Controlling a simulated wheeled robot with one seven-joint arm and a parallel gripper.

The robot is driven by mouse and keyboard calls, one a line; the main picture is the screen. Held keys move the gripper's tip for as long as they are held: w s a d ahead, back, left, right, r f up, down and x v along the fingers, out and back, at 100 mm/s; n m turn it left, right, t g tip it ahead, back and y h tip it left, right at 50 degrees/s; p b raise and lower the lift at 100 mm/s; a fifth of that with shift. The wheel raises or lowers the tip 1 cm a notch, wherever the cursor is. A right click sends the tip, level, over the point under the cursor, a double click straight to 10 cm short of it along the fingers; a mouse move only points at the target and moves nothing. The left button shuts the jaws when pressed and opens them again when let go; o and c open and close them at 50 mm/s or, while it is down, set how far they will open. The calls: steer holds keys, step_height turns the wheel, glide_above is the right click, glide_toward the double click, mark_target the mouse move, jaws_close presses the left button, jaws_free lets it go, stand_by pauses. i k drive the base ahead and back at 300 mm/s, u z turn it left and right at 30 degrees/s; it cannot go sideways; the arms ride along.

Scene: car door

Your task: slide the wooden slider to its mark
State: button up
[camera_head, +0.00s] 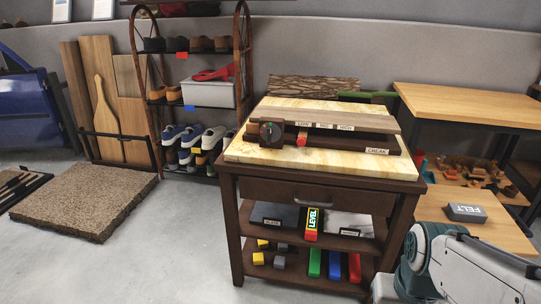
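A wooden slide fixture (345,143) lies across the marble-look top of a dark wooden cabinet (250,155). It has a dark brown rail and a light grey-brown board (375,123) behind it. White labels (325,125) along it seem to read LOW, MID and HIGH. A red-faced piece (302,138) sits below the LOW and MID labels; I cannot tell whether it is the slider or a mark. A dark block with a round dial (270,131) is at the rail's left end. My arm shows at the lower right, away from the fixture; my gripper is out of view.
The cabinet's shelves hold a LEVEL box (312,222) and several coloured blocks. A wooden table (480,105) and a low board with a FELT box (466,213) stand right. A shoe rack (200,107) is behind left.

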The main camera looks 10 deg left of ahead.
mark_target(301, 142)
steer(key=u, duration=0.25)
steer(key=k, duration=0.3)
steer(key=z, duration=0.55)
steer(key=i, duration=0.7)
steer(key=u, duration=0.5)
steer(key=i, duration=0.8)
steer(key=u, duration=2.05)
steer(key=k, duration=0.3)
steer(key=u, duration=0.05)
